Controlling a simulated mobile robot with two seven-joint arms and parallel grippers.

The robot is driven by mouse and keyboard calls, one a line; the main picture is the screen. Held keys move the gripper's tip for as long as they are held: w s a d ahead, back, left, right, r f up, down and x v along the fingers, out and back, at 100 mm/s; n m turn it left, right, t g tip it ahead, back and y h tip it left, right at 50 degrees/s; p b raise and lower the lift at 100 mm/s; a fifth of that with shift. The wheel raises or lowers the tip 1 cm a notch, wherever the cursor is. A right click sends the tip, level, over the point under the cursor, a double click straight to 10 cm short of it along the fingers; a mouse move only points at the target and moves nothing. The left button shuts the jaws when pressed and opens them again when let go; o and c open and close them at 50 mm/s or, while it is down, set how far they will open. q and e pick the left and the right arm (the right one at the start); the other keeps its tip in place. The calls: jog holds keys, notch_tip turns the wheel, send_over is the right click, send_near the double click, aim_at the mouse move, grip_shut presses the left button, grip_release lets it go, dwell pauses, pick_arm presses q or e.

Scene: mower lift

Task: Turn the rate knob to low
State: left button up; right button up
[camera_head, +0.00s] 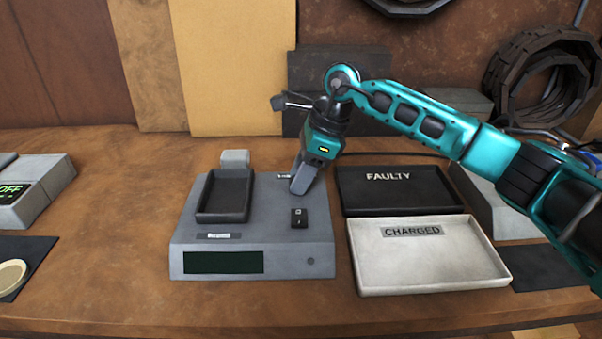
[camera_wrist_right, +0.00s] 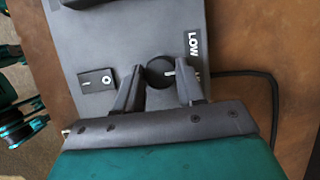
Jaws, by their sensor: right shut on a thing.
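The grey charger (camera_head: 260,215) stands on the wooden bench, with an empty dark bay (camera_head: 225,195), a dark display and a rocker switch (camera_head: 299,218). In the right wrist view the round black rate knob (camera_wrist_right: 158,72) lies between the fingertips of my right gripper (camera_wrist_right: 160,78), which is shut on it. A short white mark shows on the knob's right side. The LOW label (camera_wrist_right: 194,43) is up and to the right of it. In the head view my right gripper (camera_head: 302,188) reaches down onto the charger's back right and hides the knob. My left gripper is not seen.
Right of the charger are a black FAULTY tray (camera_head: 400,200) and a white CHARGED tray (camera_head: 430,265), both empty. A grey device with an OFF display (camera_head: 12,190) stands at the left. A black cable (camera_wrist_right: 272,100) runs beside the charger. Bench between device and charger is clear.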

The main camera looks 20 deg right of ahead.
jog(key=o, duration=1)
jog(key=shift+r, duration=0.1)
jog(key=v, duration=1.2)
jog(key=shift+d+r, duration=0.25)
jog(key=shift+r, duration=0.1)
jog(key=shift+s, duration=0.1)
